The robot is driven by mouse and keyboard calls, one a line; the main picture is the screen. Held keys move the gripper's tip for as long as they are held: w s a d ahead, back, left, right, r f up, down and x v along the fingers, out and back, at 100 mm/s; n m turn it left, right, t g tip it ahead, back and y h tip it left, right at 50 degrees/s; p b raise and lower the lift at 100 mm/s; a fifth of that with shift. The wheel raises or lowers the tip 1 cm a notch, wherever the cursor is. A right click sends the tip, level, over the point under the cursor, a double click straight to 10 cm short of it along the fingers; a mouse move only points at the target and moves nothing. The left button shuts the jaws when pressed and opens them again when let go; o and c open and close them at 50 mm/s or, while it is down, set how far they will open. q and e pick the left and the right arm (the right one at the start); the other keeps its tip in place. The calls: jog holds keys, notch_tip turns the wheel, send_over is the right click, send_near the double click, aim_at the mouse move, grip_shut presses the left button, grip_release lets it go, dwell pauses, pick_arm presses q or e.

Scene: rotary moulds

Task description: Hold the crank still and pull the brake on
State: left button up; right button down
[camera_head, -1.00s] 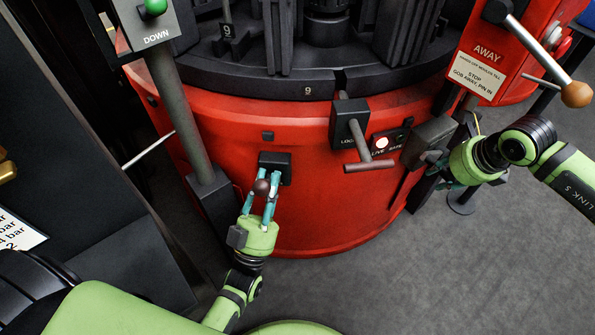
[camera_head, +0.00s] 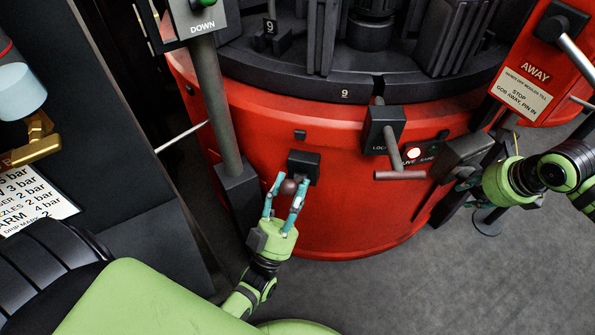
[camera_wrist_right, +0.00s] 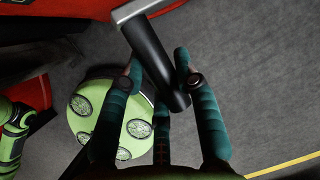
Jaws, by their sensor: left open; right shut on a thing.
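A dark round knob (camera_head: 288,186) sits in front of a black block (camera_head: 304,165) on the red machine base; I take it for the brake. My left gripper (camera_head: 286,190) is open, its teal fingers on either side of the knob. My right gripper (camera_head: 464,182) is at a dark grey box on the machine's right side, partly hidden. In the right wrist view, its fingers (camera_wrist_right: 158,76) are shut on a black cylindrical handle (camera_wrist_right: 163,66) on a light grey arm, which I take for the crank.
A T-handled lever (camera_head: 400,174) marked LOCK and a lit LIVE lamp (camera_head: 413,153) stand between my grippers. A grey post (camera_head: 219,105) with a DOWN box rises left of the knob. A red AWAY panel (camera_head: 535,70) is upper right. Grey floor lies clear in front.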

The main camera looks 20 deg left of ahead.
pick_arm(q)
jog(key=v, duration=1)
jog(key=shift+s, duration=0.25)
jog(key=shift+f, duration=0.15)
jog(key=shift+s+r+n+g+y, duration=0.8)
jog(key=shift+r+g+y, duration=0.3)
jog(key=shift+r+g, duration=1.15)
jog(key=x, duration=1.1)
jog(key=shift+d+f, duration=0.1)
jog(key=shift+d, duration=0.25)
grip_shut()
